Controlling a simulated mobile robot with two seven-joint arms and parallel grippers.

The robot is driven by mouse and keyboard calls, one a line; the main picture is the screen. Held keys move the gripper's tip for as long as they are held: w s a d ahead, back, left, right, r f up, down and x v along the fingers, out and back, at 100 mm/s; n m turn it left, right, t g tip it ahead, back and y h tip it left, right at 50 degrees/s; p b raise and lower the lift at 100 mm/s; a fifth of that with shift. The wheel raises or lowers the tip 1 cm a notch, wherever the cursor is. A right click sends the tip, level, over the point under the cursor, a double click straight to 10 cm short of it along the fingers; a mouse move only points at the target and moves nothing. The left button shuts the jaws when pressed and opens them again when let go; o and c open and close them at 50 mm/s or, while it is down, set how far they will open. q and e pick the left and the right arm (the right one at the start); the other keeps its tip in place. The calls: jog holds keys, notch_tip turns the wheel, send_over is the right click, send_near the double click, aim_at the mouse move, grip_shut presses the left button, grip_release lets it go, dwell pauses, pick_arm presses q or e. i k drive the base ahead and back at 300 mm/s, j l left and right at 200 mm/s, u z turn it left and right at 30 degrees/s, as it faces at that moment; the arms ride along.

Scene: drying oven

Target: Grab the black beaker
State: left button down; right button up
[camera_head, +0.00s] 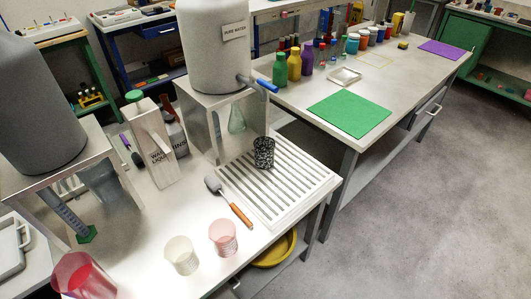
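The black beaker (264,153) stands upright near the back left of a white slatted drain rack (321,176). Its wall looks dark with a mottled pattern. It is just right of a metal stand holding a large grey "pure water" tank (213,45), whose blue-handled tap is above it. Neither of my grippers shows in the head view.
A brush with an orange handle (240,214) lies at the rack's left edge. A pink beaker (223,237), a cream beaker (181,255) and a red beaker (83,275) stand along the front. Open floor lies to the right.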

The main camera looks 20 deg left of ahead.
aim_at(264, 146)
jog(key=i+l+u, duration=0.1)
jog(key=i+l, duration=0.15)
jog(key=l, duration=0.15)
jog(key=i+l, duration=0.3)
jog(key=i+l+u, duration=0.15)
jog(key=l, duration=0.3)
jog(key=i, duration=0.1)
